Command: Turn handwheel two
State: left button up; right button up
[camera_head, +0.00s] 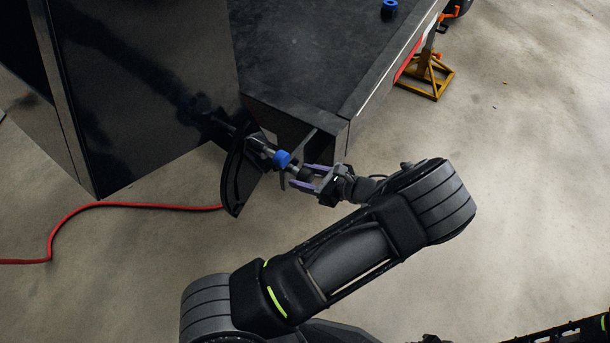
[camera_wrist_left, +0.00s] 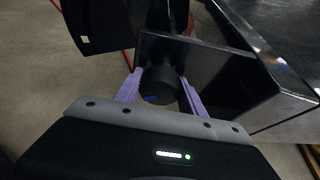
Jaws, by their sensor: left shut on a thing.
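My left gripper (camera_head: 301,176), with purple fingers, is shut on a dark round knob at the trailer's front corner. The knob (camera_wrist_left: 160,86) sits between the two fingers in the left wrist view, with a small blue patch at its lower edge. I cannot read any number on it, so I cannot tell whether it is handwheel two. In the head view the fingers partly hide it. A blue fitting (camera_head: 282,158) on a metal fixture stands just beyond the fingertips. My right gripper is not in view.
The dark trailer deck (camera_head: 300,50) and its corner edge lie close behind the gripper. A black panel (camera_head: 150,90) stands at left, and a curved black plate (camera_head: 240,178) is beside the fixture. A red hose (camera_head: 130,205) runs along the floor. A yellow stand (camera_head: 428,75) is at upper right.

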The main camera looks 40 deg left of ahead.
pick_arm(q)
jog(key=shift+n+t, duration=0.6)
jog(key=shift+n, duration=0.1)
jog(key=shift+n+t, duration=0.4)
jog(key=shift+n, duration=0.2)
jog(key=n+t+b, duration=0.1)
jog(key=n, duration=0.1)
jog(key=shift+f+n+t+y, duration=0.1)
jog(key=shift+n+t+y, duration=0.2)
jog(key=shift+y, duration=0.1)
jog(key=shift+n+t+y+b, duration=0.3)
jog(key=shift+n+t+b, duration=0.35)
jog(key=shift+n, duration=0.55)
jog(key=o, duration=1.3)
jog(key=shift+o, duration=0.2)
